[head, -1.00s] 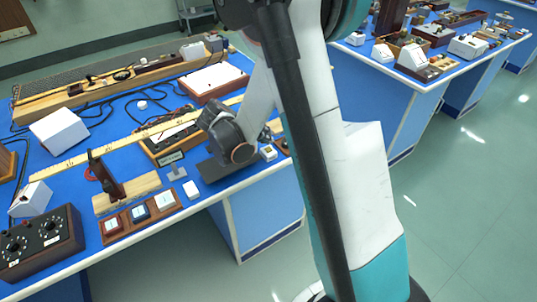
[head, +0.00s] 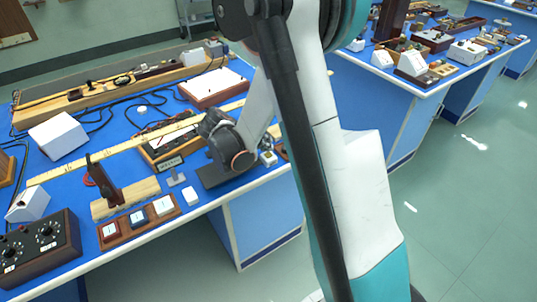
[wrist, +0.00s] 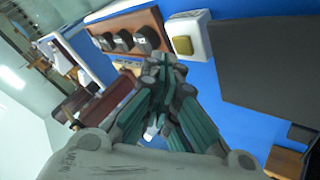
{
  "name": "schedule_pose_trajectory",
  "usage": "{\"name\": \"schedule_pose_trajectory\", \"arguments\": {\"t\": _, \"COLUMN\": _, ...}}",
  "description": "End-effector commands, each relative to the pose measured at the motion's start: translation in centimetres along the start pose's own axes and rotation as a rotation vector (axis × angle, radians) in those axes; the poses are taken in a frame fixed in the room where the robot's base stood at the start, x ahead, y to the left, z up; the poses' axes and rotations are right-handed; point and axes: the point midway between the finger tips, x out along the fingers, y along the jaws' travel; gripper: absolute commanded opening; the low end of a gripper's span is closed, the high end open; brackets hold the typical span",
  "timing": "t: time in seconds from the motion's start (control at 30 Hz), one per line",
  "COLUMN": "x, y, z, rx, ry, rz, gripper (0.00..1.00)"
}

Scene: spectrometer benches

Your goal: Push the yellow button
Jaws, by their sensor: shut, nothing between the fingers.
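The yellow button (wrist: 183,45) is a small square cap on a white box (wrist: 199,28) in the wrist view. A small white box (head: 268,159) beside the dark plate in the head view looks like the same one, though its cap is too small to tell clearly. My gripper (wrist: 160,62) is shut and empty. In the wrist view its fingertips show just left of and below the button; I cannot tell how high they are above it. In the head view my fingertips cannot be made out behind my arm.
A wooden strip with three dark knobs (wrist: 122,40) lies left of the white box in the wrist view. A dark flat plate (wrist: 272,70) lies to its right. In the head view, a wooden base with three square buttons (head: 138,219) sits near the blue bench's front edge.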

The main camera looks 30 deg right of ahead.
Motion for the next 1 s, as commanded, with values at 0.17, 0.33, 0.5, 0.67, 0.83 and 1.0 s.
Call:
{"name": "schedule_pose_trajectory", "arguments": {"t": 0.17, "x": 0.00, "y": 0.00, "z": 0.00, "rx": 0.000, "ry": 0.000, "rz": 0.000, "gripper": 0.00}}
{"name": "schedule_pose_trajectory", "arguments": {"t": 0.33, "x": 0.00, "y": 0.00, "z": 0.00, "rx": 0.000, "ry": 0.000, "rz": 0.000, "gripper": 0.00}}
{"name": "schedule_pose_trajectory", "arguments": {"t": 0.5, "x": 0.03, "y": -0.02, "z": 0.02, "rx": 0.000, "ry": 0.000, "rz": 0.000, "gripper": 0.00}}
{"name": "schedule_pose_trajectory", "arguments": {"t": 0.67, "x": 0.35, "y": -0.25, "z": 0.26, "rx": 0.000, "ry": 0.000, "rz": 0.000, "gripper": 0.00}}
{"name": "schedule_pose_trajectory", "arguments": {"t": 0.83, "x": 0.64, "y": -0.46, "z": 0.48, "rx": 0.000, "ry": 0.000, "rz": 0.000, "gripper": 0.00}}
{"name": "schedule_pose_trajectory", "arguments": {"t": 1.0, "x": 0.57, "y": -0.41, "z": 0.43, "rx": 0.000, "ry": 0.000, "rz": 0.000, "gripper": 0.00}}
